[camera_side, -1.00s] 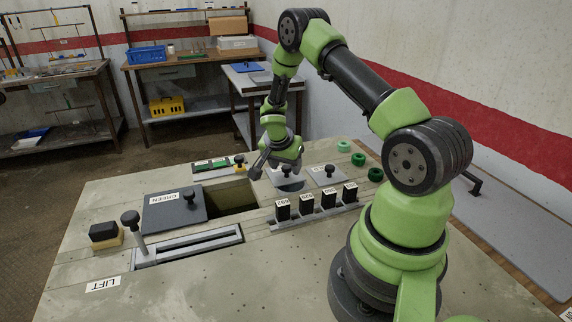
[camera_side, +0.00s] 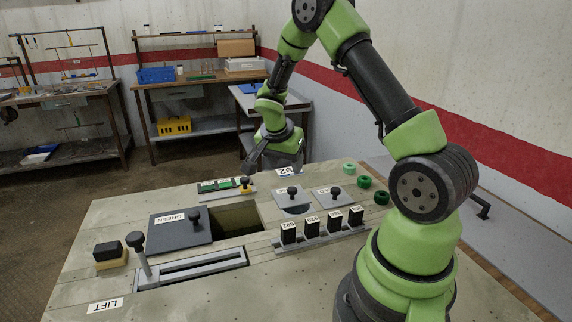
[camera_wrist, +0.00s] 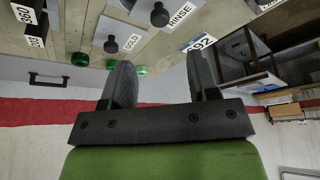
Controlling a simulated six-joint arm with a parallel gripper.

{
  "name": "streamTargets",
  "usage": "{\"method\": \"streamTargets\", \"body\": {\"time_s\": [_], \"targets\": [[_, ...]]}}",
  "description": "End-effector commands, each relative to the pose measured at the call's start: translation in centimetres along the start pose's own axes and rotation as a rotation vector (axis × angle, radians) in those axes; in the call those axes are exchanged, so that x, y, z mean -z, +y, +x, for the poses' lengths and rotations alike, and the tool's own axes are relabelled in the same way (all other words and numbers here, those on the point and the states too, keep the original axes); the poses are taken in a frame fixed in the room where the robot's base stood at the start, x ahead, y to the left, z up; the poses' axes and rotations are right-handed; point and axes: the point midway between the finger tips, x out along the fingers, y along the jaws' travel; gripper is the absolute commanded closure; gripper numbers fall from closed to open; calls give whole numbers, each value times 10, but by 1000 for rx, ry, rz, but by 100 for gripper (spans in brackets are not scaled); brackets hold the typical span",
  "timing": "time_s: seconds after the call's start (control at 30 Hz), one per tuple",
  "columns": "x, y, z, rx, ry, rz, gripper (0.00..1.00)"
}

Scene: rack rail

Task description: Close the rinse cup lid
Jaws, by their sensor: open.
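The rinse cup lid (camera_side: 283,201) is a light grey square plate with a black knob, on the bench left of a similar gold lid (camera_side: 346,200). A dark rounded opening (camera_side: 296,210) shows at its near edge, so the lid covers the cup only partly. In the wrist view the RINSE label (camera_wrist: 180,14) and a black knob (camera_wrist: 160,15) show at the top, with the lid partly cut off. My gripper (camera_side: 252,160) is raised at the far side of the bench, behind and left of the lid, apart from it. Its fingers (camera_wrist: 160,75) are open and empty.
Black labelled blocks (camera_side: 322,228) stand in a rack in front of the lids. Green rings (camera_side: 365,182) lie to the right. A dark green-labelled lid (camera_side: 172,232) sits left beside an open pit (camera_side: 234,219). A lever (camera_side: 139,255) stands front left.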

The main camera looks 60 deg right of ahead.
Motion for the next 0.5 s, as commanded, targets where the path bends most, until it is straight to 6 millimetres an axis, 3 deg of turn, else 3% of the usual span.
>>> {"method": "streamTargets", "body": {"time_s": [0.17, 0.5], "targets": [[15, 5, 6, -50, -48, 20, 45], [40, 3, 12, -31, -344, 17, 45]]}}
